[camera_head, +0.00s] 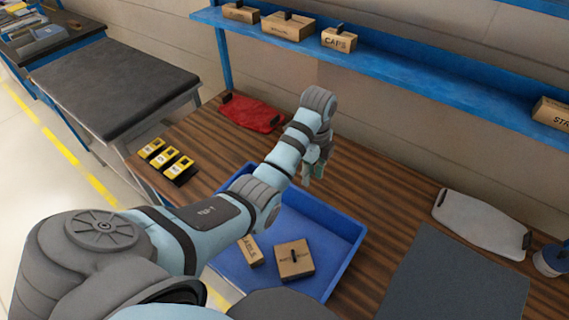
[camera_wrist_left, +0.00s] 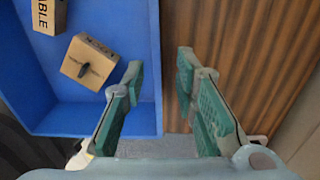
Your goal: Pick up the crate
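The blue crate (camera_head: 325,228) stands on the wooden workbench, partly hidden behind my left arm. Two cardboard boxes lie in it: one box (camera_head: 294,259) near the middle and a labelled box (camera_head: 250,250) beside my arm. My left gripper (camera_head: 316,168) is at the crate's far side. In the left wrist view, the left gripper (camera_wrist_left: 160,68) is open and empty. One finger is over the inside of the crate (camera_wrist_left: 120,18), the other over the bench, with the crate's wall between them. I cannot tell whether the fingers touch it. My right gripper is not in view.
A blue shelf (camera_head: 410,65) with boxes runs above.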

